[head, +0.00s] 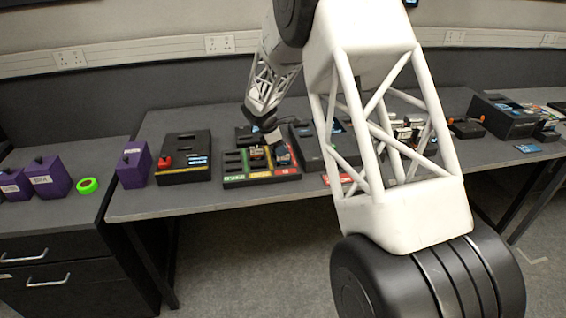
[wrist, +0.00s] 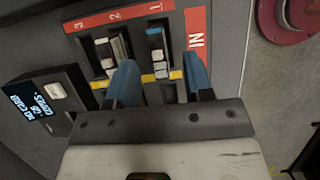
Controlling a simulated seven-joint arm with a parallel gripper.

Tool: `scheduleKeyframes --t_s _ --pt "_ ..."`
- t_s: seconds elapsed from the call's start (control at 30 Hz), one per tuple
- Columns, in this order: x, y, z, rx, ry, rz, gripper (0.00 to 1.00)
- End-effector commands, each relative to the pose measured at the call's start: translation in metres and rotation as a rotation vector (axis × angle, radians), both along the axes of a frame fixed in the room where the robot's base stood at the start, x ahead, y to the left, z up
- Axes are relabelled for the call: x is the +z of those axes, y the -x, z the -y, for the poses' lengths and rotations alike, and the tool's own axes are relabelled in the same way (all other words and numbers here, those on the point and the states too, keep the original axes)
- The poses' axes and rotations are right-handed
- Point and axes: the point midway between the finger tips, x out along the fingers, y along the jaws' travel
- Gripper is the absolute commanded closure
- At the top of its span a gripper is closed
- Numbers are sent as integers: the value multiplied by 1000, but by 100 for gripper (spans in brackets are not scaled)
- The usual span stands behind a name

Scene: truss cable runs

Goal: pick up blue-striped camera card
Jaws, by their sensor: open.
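A card with a blue stripe and a white end (wrist: 157,48) stands in the slot marked 1 of a dark rack (wrist: 75,42) in the wrist view. Pale cards (wrist: 119,47) stand in the slots to its left, marked 2 and 3. My gripper (wrist: 162,80) is open, its two blue fingers apart. In the picture the blue-striped card lies between the fingers, nearer the left one; I cannot tell the depth gap. In the head view my gripper (head: 275,142) is over the right part of the rack (head: 234,170), and the card cannot be made out.
A small dark device with a lit display (wrist: 30,103) sits left of the rack in the wrist view. In the head view, a black box with a red knob (head: 182,170) and a purple block (head: 133,166) stand left of the rack. Black boxes (head: 318,150) stand to the right.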

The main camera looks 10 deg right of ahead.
Motion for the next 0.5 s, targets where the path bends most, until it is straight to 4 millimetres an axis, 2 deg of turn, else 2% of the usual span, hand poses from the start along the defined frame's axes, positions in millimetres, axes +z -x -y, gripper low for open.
scheduleKeyframes --t_s 0.33,0.5 --pt "-2 0 0 0 0 0 53" --pt "-10 0 4 0 -1 -1 53"
